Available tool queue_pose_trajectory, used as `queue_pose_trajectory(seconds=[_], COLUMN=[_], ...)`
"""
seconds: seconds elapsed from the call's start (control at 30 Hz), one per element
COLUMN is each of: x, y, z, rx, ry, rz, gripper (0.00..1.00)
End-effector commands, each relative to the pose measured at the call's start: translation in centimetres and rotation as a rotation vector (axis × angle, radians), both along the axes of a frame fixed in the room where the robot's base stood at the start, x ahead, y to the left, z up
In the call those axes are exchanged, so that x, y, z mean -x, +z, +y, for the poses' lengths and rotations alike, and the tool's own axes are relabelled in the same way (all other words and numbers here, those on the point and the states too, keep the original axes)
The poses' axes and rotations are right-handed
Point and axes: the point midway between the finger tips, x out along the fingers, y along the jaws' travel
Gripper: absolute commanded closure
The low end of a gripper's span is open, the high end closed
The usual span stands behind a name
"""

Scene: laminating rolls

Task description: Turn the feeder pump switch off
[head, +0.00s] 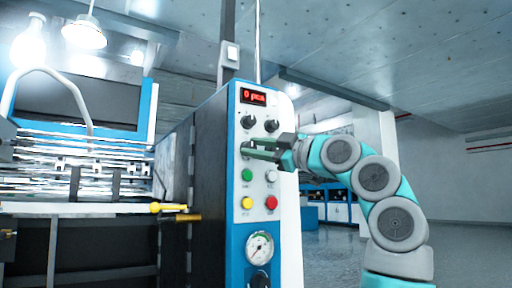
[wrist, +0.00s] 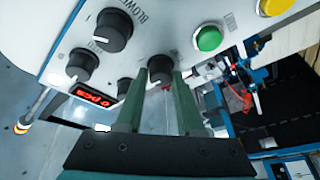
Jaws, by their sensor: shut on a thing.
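The control panel (head: 259,190) stands upright in the middle of the head view. My gripper (head: 246,150) reaches it from the right. In the wrist view its two green fingers (wrist: 160,85) stand on either side of a small black knob (wrist: 160,68), shut on it. This knob is in the left column, in the second row below the display, above the green button. Its label cannot be read, so I cannot tell from lettering that it is the feeder pump switch. A larger black knob (wrist: 113,30) beside it has lettering starting "BLOWE".
Two black knobs (head: 248,121) sit above, under the red "0 pcs" display (head: 253,97). Below are a green button (head: 247,175), a white button (head: 271,176), a yellow button (head: 247,203) and a red button (head: 271,202). A gauge (head: 260,248) is lower. Machine rollers (head: 75,150) lie left.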

Motion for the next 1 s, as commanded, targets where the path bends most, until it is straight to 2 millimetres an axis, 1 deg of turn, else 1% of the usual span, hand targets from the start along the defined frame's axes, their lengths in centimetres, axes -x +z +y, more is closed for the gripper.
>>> queue_pose_trajectory(seconds=[0.13, 0.17, 0.4, 0.77, 0.87, 1.0], x=[0.0, 0.0, 0.0, 0.2, 0.8, 2.0], y=[0.0, 0.0, 0.0, -0.1, -0.4, -0.8], z=[0.0, 0.0, 0.0, -0.3, -0.9, -2.6], rx=[-0.001, -0.001, -0.001, 0.0, 0.0, -0.003], ry=[0.001, 0.0, 0.0, 0.0, 0.0, -0.003], rz=[0.0, -0.001, 0.001, 0.0, -0.001, -0.004], gripper=[1.0, 0.6, 0.33, 0.33, 0.33, 0.33])
